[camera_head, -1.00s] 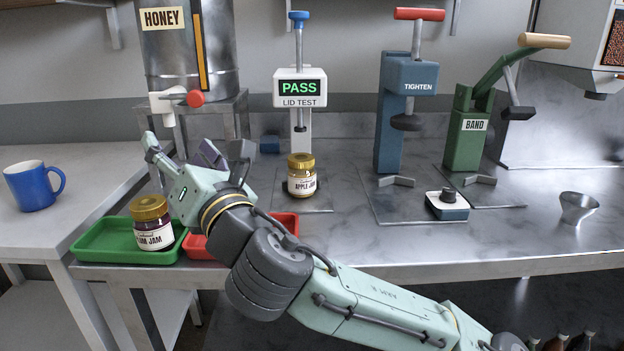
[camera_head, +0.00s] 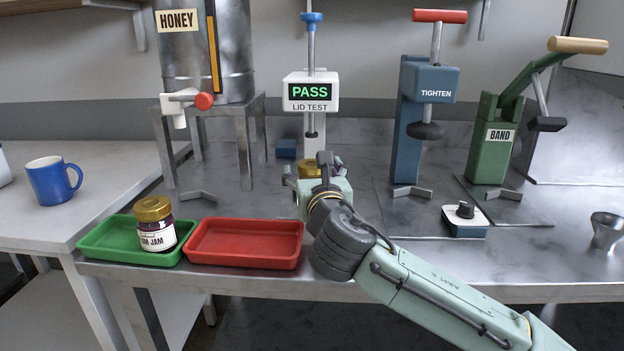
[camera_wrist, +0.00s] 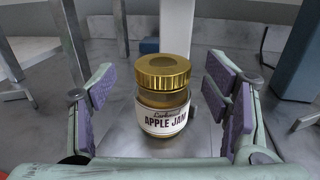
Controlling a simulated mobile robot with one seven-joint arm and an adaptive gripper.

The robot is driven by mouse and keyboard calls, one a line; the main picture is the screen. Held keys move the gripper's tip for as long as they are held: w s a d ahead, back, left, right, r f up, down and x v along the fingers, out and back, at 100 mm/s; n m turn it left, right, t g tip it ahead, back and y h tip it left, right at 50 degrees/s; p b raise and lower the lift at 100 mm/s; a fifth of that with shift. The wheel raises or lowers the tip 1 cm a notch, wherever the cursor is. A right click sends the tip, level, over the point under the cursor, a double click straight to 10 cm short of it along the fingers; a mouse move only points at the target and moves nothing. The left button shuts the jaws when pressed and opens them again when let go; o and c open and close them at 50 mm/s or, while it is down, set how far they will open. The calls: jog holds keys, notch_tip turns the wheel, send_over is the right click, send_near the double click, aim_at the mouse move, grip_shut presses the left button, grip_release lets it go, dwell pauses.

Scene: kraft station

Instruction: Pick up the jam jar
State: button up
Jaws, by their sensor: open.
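The apple jam jar (camera_wrist: 163,97) has a gold lid and a white label and stands upright in the wrist view. In the head view only its gold lid (camera_head: 310,168) shows, under the lid test press; my arm hides the rest. In the head view my gripper (camera_head: 322,180) is in front of the jar. A second jar (camera_head: 155,224), with a gold lid, dark contents and a label ending in "M JAM", stands in the green tray (camera_head: 100,243).
The lid test press (camera_head: 311,92) reads PASS, its plunger above the jar. An empty red tray (camera_head: 245,243) lies left of my arm. The honey tank's stand (camera_head: 242,140) is at the left, the blue TIGHTEN press (camera_head: 412,130) and green BAND press (camera_head: 490,150) at the right.

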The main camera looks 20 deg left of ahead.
jog(key=x, duration=0.3)
jog(key=shift+w+p, duration=0.3)
grip_shut()
dwell(0.7)
